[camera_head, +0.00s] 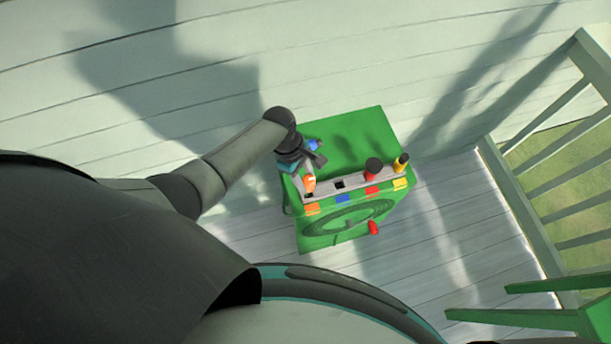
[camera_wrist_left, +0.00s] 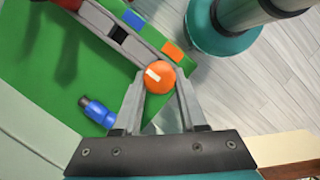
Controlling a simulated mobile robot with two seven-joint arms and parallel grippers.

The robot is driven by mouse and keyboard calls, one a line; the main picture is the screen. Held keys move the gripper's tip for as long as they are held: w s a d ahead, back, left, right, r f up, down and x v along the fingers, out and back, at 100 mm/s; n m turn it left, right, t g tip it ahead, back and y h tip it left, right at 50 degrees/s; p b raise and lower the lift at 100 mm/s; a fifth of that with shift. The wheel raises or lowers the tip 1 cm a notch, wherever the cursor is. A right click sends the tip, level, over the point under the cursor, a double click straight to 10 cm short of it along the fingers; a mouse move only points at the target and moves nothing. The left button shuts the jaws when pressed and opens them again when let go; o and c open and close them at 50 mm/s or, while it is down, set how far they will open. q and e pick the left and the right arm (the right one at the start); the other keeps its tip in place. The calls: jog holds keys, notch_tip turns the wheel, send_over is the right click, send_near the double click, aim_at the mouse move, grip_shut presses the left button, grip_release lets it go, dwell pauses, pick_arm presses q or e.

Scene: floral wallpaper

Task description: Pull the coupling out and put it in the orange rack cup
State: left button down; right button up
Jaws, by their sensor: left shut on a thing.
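My left gripper (camera_head: 307,176) is over the left end of the green box's grey rack strip (camera_head: 325,188). In the left wrist view its two fingers are closed around an orange round-topped coupling (camera_wrist_left: 160,77) with a white mark. The coupling also shows in the head view (camera_head: 310,183), near the orange label (camera_head: 312,209). I cannot tell whether its lower end is in the cup there. A blue piece (camera_wrist_left: 97,110) lies on the green top beside the gripper; it also shows in the head view (camera_head: 315,145). My right gripper is not in view.
The cup by the blue label (camera_head: 343,199) is empty. A red piece (camera_head: 372,172) and a yellow piece (camera_head: 401,163) stand upright in the strip's right part. A red knob (camera_head: 374,228) sticks out in front. A railing (camera_head: 535,210) is at right.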

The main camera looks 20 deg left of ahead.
aim_at(306, 186)
pick_arm(q)
jog(key=shift+f+b, duration=0.4)
jog(key=shift+f, duration=0.35)
jog(key=shift+p, duration=0.7)
dwell(1.1)
jog(key=shift+f+b, duration=1.25)
jog(key=shift+f, duration=0.35)
jog(key=shift+c, duration=1.9)
grip_release()
jog(key=shift+r, duration=0.1)
jog(key=p+v, duration=0.6)
jog(key=v, duration=0.9)
